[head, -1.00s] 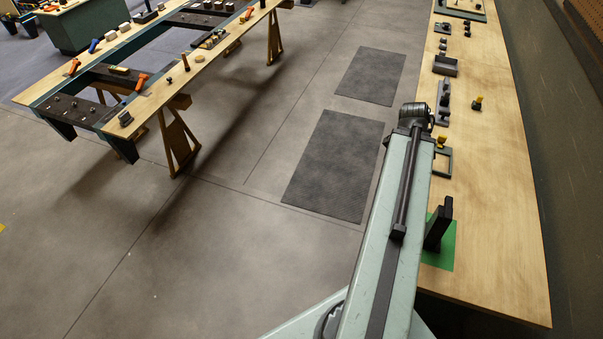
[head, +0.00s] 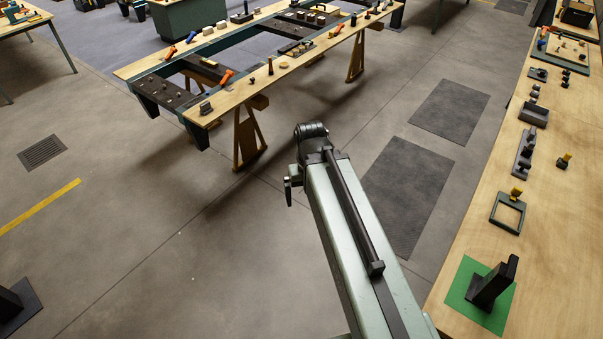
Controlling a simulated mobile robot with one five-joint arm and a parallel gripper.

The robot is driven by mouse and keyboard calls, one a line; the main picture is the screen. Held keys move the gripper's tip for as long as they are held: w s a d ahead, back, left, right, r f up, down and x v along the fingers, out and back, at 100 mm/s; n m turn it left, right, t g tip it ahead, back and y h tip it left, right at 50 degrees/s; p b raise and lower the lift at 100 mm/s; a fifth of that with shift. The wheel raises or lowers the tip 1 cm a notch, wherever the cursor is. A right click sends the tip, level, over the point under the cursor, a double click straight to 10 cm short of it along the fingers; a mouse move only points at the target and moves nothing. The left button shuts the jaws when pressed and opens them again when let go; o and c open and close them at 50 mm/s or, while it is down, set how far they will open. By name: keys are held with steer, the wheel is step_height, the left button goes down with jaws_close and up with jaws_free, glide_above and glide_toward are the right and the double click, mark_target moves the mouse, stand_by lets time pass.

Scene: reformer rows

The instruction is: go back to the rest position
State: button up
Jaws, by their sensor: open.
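My arm reaches up the middle of the head view and ends in a dark wrist joint. Part of my gripper (head: 289,188) shows as a small dark piece hanging at the left of the wrist, over bare floor. The rest of it is hidden behind my arm. My gripper is open, and I see nothing held in it. It is well apart from both benches.
A long wooden bench (head: 560,215) runs along the right. On it are a green mat (head: 457,297) with a black bracket (head: 492,285), a dark green frame (head: 494,214) and several small parts. A trestle bench (head: 226,101) stands ahead. Floor mats (head: 408,185) lie between; open floor is at left.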

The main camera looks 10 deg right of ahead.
step_height(320, 180, down, 14)
steer(key=b, duration=1.3)
